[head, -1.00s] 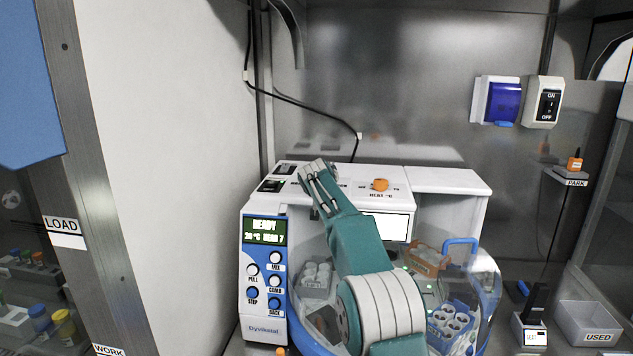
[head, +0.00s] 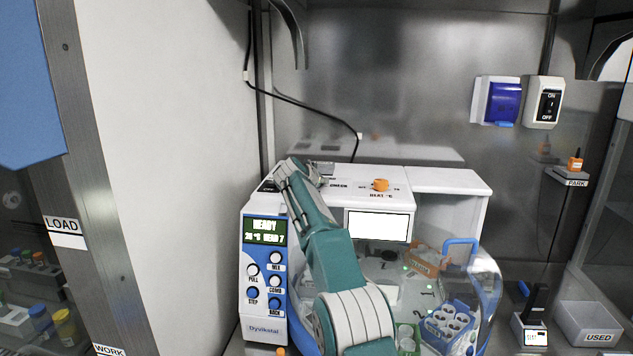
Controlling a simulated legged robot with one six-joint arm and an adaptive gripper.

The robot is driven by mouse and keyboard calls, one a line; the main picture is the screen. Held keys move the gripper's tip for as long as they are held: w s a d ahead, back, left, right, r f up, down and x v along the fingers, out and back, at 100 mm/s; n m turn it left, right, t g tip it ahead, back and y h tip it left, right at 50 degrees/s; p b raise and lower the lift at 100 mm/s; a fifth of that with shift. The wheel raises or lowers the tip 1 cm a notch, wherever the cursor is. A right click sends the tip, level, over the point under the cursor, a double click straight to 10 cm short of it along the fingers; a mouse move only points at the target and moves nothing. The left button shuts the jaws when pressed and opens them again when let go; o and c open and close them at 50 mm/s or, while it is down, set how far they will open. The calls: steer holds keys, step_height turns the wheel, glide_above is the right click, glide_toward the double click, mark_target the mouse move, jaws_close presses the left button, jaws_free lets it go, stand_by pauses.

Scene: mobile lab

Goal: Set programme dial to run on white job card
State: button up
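The white bench machine (head: 450,181) stands against the back wall. A blank-looking white card (head: 378,226) is on its front, right of my arm. An orange knob (head: 381,185) sits on its top, with lettering below that reads like HEAT °C. My gripper (head: 298,170) is over the left part of the machine's top. I cannot tell whether it touches anything there or whether its fingers are open. A programme dial is not clearly visible; my gripper and arm hide part of the top. The display (head: 265,231) reads READY, with 7 at the end of its lower line.
Several buttons (head: 264,280) are on the blue front panel. A clear bowl with a blue rim (head: 489,300) holds racks and tubes in front. A USED bin (head: 588,322) and a small stand (head: 530,330) are at right. An ON/OFF switch (head: 549,105) is on the wall.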

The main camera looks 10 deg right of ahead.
steer(key=shift+a+f, duration=0.1)
steer(key=shift+f, duration=0.05)
steer(key=o, duration=1.2)
steer(key=shift+c, duration=0.2)
steer(key=shift+a, duration=0.1)
steer(key=shift+s+r, duration=0.1)
steer(key=shift+r, duration=0.15)
steer(key=shift+s+a+r, duration=0.3)
steer(key=shift+s, duration=0.25)
steer(key=v, duration=1)
steer(key=shift+a+f, duration=0.2)
steer(key=shift+s, duration=0.1)
